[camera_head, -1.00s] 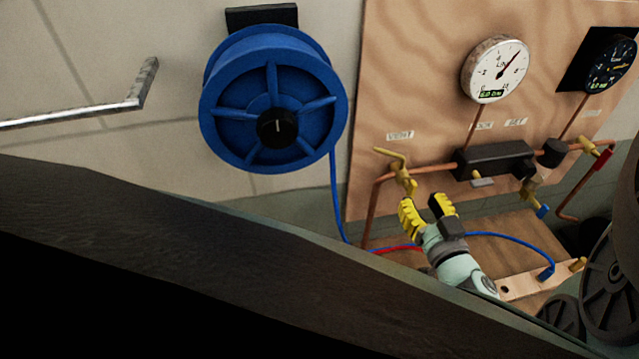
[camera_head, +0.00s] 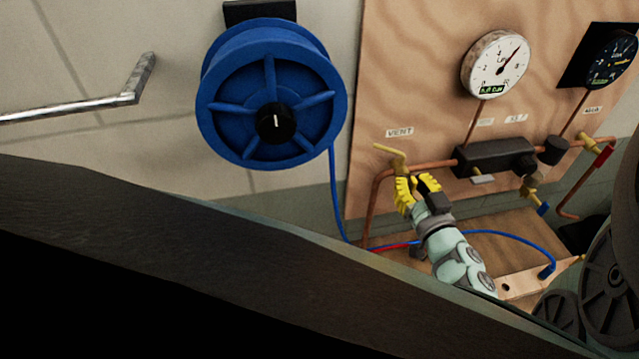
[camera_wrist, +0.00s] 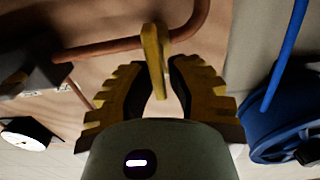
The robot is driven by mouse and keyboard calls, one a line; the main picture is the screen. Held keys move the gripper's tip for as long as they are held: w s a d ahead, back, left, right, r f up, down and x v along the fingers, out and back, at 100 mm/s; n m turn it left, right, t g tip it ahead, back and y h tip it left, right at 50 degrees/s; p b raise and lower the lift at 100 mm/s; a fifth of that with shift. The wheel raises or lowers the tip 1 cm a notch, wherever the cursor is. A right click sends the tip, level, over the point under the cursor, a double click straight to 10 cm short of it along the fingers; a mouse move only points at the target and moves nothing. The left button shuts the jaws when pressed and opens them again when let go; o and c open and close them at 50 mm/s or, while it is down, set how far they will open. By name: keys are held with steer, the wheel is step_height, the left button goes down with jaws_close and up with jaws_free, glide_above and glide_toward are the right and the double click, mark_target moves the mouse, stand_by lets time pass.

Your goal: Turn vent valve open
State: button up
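The vent valve has a yellow lever handle (camera_head: 388,150) on a copper pipe, just below the VENT label (camera_head: 399,132) on the wooden panel. Its handle angles up and to the left in the head view. My gripper (camera_head: 417,184) has yellow ribbed fingers right at the valve, below the handle. In the wrist view, the yellow handle (camera_wrist: 154,60) stands edge-on between the fingertips of my gripper (camera_wrist: 157,75). A gap shows between the fingers, so they are apart. Whether either finger touches the handle cannot be told. The valve body is mostly hidden behind the fingers.
A blue hose reel (camera_head: 318,95) hangs on the wall to the left. A blue hose (camera_head: 510,240) crosses the wooden shelf below.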

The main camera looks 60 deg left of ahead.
jaws_close()
steer(key=n+b, duration=0.2)
steer(key=n, duration=0.1)
steer(key=shift+s+a+f+n, duration=0.1)
steer(key=shift+s+f+n, duration=0.1)
steer(key=shift+s+n, duration=0.1)
steer(key=n+b, duration=0.2)
steer(key=n, duration=0.1)
steer(key=n+b, duration=0.1)
steer(key=shift+s+a+f+n, duration=0.1)
steer(key=shift+s+f+n, duration=0.15)
steer(key=shift+n, duration=0.05)
steer(key=n+b, duration=0.5)
steer(key=shift+s+a+f, duration=0.1)
steer(key=shift+s+f, duration=0.1)
steer(key=shift+f, duration=0.15)
steer(key=shift+f+n+b, duration=0.1)
steer(key=shift+n+b, duration=1.85)
steer(key=shift+n, duration=0.35)
steer(key=shift+w, duration=0.1)
